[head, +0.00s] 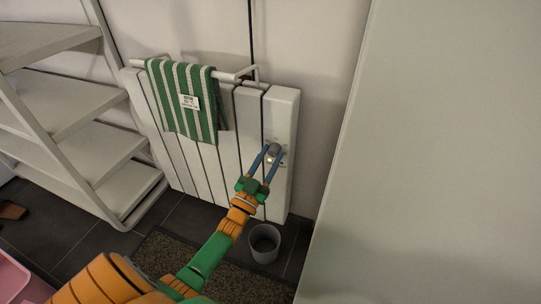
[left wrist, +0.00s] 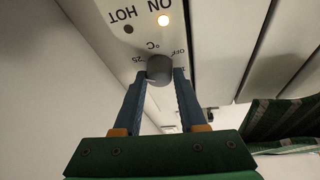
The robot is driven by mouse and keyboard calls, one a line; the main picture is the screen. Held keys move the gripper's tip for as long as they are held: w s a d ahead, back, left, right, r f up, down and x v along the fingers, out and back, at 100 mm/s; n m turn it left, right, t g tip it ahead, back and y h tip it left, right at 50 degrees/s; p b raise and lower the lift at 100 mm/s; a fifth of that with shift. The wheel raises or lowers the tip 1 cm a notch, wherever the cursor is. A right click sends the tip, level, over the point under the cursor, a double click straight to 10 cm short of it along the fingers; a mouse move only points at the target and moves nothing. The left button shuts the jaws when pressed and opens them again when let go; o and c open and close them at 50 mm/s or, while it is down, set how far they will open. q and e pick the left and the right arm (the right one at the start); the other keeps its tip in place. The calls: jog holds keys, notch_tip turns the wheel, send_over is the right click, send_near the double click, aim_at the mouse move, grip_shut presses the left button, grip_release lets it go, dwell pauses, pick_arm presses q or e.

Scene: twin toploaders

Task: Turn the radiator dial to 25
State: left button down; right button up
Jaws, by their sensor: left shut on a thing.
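The radiator (head: 282,118) is a white panelled unit against the wall. Its grey round dial (head: 274,147) sits on the right-hand panel. In the left wrist view the dial (left wrist: 159,67) stands between the blue fingers of my left gripper (left wrist: 160,76), which is shut on it. Printed marks "25", "°C" and "OFF" show around it; its pointer is not clear. The ON lamp (left wrist: 164,20) glows and the HOT lamp (left wrist: 128,30) is dark. In the head view my left gripper (head: 272,155) reaches up to the dial. My right gripper is not in view.
A green-striped towel (head: 183,100) with a white label hangs on the radiator's rail. A grey bin (head: 264,243) stands on the floor below. White shelves (head: 85,150) are at left, a dark mat (head: 165,254) on the floor, and a large pale surface (head: 440,170) at right.

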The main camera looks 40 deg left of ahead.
pick_arm(q)
jog(key=shift+m+h, duration=0.4)
jog(key=shift+m, duration=0.3)
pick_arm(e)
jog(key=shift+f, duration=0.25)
pick_arm(q)
jog(key=shift+c, duration=2.3)
grip_release()
jog(key=p+v, duration=0.1)
jog(key=v, duration=0.6)
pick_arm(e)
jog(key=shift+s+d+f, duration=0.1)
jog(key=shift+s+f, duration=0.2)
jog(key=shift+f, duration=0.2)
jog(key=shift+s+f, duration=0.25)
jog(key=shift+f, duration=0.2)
pick_arm(q)
jog(key=shift+f, duration=0.1)
